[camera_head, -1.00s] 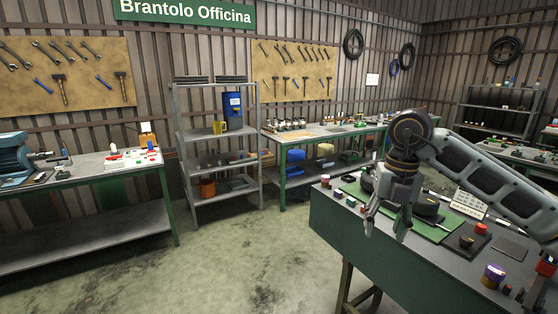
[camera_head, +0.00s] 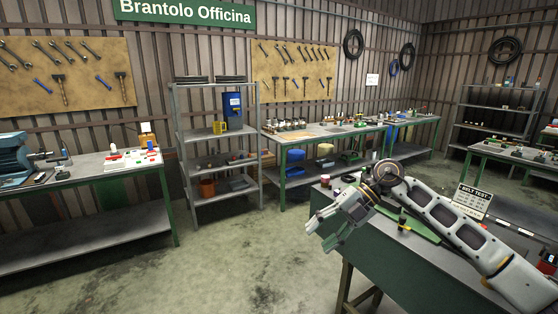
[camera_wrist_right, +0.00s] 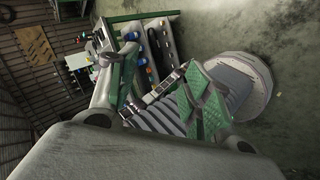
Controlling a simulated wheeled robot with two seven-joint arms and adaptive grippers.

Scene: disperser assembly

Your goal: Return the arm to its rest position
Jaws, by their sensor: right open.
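My right arm reaches in from the right in the head view, over the front workbench (camera_head: 385,262). My right gripper (camera_head: 318,238) points left and slightly down, past the bench's left edge and above the open floor. Its fingers are apart with nothing between them. In the right wrist view the two green-padded fingers (camera_wrist_right: 160,85) also stand apart and empty. The green mat (camera_head: 418,228) on the bench is partly hidden by my arm. My left gripper shows in neither view.
A white printed sign (camera_head: 472,200) stands on the bench behind my forearm. A small red-topped part (camera_head: 325,180) sits near the bench's far left corner. A grey shelf rack (camera_head: 217,150) and a left workbench (camera_head: 90,170) stand farther back. The concrete floor (camera_head: 230,255) between is clear.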

